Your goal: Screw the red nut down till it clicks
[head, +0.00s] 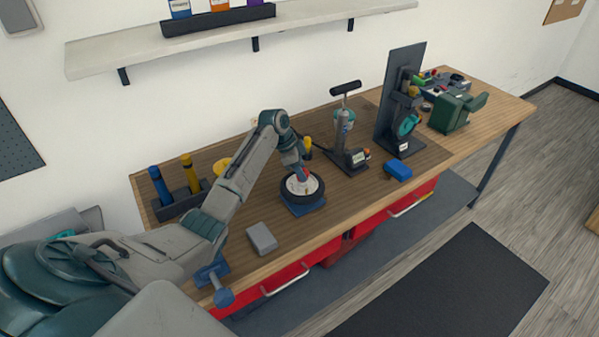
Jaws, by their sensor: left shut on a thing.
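A small wheel with a black tyre and a pale hub (315,186) lies flat on a blue stand (304,209) on the workbench. My left gripper (302,179) points down over the wheel's hub. It is shut on a small red thing, which I take to be the red nut (306,171). The nut is mostly hidden by the fingers, and I cannot tell how it sits on the thread. My right gripper is not in view.
A grey block (261,238) lies on the workbench (225,263) near its front edge. A black-handled pump (345,125) stands behind the wheel. A blue block (398,170) and an upright dark panel (393,80) are to the right. Screwdrivers (190,172) stand at the left.

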